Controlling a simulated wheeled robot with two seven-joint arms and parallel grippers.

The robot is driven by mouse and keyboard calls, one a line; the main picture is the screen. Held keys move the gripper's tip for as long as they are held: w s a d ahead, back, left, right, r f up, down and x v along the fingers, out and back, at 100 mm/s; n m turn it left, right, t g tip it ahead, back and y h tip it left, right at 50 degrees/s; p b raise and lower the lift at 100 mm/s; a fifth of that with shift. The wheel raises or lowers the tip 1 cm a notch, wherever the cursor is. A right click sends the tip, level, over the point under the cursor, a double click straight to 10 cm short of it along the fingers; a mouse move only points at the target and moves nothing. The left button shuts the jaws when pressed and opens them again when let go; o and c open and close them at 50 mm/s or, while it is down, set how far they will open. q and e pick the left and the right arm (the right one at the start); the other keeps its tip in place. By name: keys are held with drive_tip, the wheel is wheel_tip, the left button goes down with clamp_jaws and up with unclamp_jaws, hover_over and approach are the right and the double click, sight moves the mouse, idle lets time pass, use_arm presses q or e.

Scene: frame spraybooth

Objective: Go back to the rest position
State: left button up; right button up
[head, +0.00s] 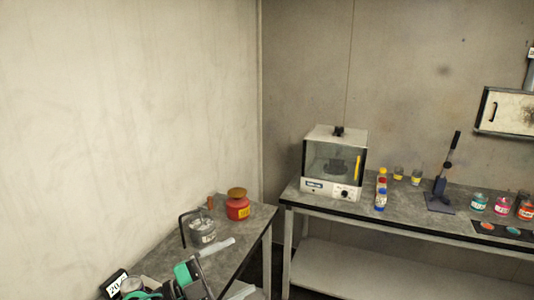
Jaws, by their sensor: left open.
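My left gripper (190,277) shows at the bottom edge, low over the front of the left table (239,250). It is dark with green parts and only partly in frame. It looks open, and I see nothing held in it. My right gripper is out of view. The rest position itself is not marked by anything I can see.
The back bench (330,207) carries a clear-fronted booth (335,163), small bottles (381,190), a lever press (441,190) and paint jars (502,206).

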use_arm(q)
drive_tip(key=w+a+f+n+t+y, duration=0.1)
drive_tip(key=a+f+n+t+y, duration=0.1)
drive_tip(key=a+n+t+y, duration=0.9)
drive_tip(key=s+a+f+n+g+y, duration=0.2)
drive_tip(key=s+a+f+n+y, duration=0.1)
drive_tip(key=f+n+y, duration=0.55)
drive_tip(key=s+a+f+n+g, duration=0.1)
drive_tip(key=s+f+g, duration=0.65)
drive_tip(key=s, duration=0.35)
drive_tip(key=s+a+f+n+g, duration=0.1)
drive_tip(key=s+f+n+g, duration=0.1)
drive_tip(key=s+f+g, duration=0.65)
drive_tip(key=s+f+b, duration=0.3)
drive_tip(key=f, duration=1.7)
drive_tip(key=s+f+b, duration=0.3)
drive_tip(key=f, duration=1.7)
drive_tip(key=s+a+f+m+b, duration=0.1)
drive_tip(key=s+a+f+b, duration=0.2)
drive_tip(key=s+f, duration=1.5)
wheel_tip(320, 180, down, 4)
drive_tip(key=shift+r+h+b, duration=0.2)
drive_tip(key=shift+h+b, duration=0.15)
drive_tip(key=shift+b, duration=0.15)
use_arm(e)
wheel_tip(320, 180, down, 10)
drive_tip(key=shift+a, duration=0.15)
